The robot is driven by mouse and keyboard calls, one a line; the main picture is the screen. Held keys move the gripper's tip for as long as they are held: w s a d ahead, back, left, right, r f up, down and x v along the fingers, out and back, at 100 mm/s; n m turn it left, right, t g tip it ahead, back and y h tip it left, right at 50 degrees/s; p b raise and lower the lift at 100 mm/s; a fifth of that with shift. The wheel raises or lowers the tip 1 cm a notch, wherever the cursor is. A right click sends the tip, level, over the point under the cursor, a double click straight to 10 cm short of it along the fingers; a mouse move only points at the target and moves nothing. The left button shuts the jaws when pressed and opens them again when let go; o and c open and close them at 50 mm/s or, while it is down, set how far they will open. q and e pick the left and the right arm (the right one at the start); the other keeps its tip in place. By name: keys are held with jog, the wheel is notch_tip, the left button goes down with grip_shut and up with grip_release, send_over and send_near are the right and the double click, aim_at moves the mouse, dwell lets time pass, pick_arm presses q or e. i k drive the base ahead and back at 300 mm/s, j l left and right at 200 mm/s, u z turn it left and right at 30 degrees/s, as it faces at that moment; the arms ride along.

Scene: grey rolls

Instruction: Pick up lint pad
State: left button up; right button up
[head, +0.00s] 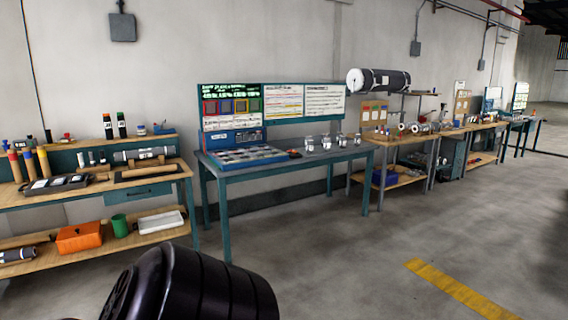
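I cannot pick out a lint pad with certainty at this distance. A white flat block (160,222) lies on the lower shelf of the left workbench. A dark tray (56,186) with pale flat pieces in it sits on that bench's top. A blue tray (247,157) with several grey and white flat pieces lies on the middle table. Neither of my grippers is in view.
The left workbench (150,190) also holds an orange box (79,237) and a green cup (120,226) on its lower shelf. The teal middle table (300,161) bears several small metal items. More benches run along the wall to the right. The grey floor (370,260) in front is clear.

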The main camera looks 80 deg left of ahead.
aim_at(102, 178)
jog(key=u, duration=3.75)
jog(key=i+u, duration=0.1)
jog(key=i, duration=2.85)
jog(key=i+z, duration=0.15)
jog(key=i, duration=0.25)
jog(key=i+j+z, duration=0.15)
jog(key=i, duration=0.25)
jog(key=i+j+z, duration=0.15)
jog(key=i, duration=0.2)
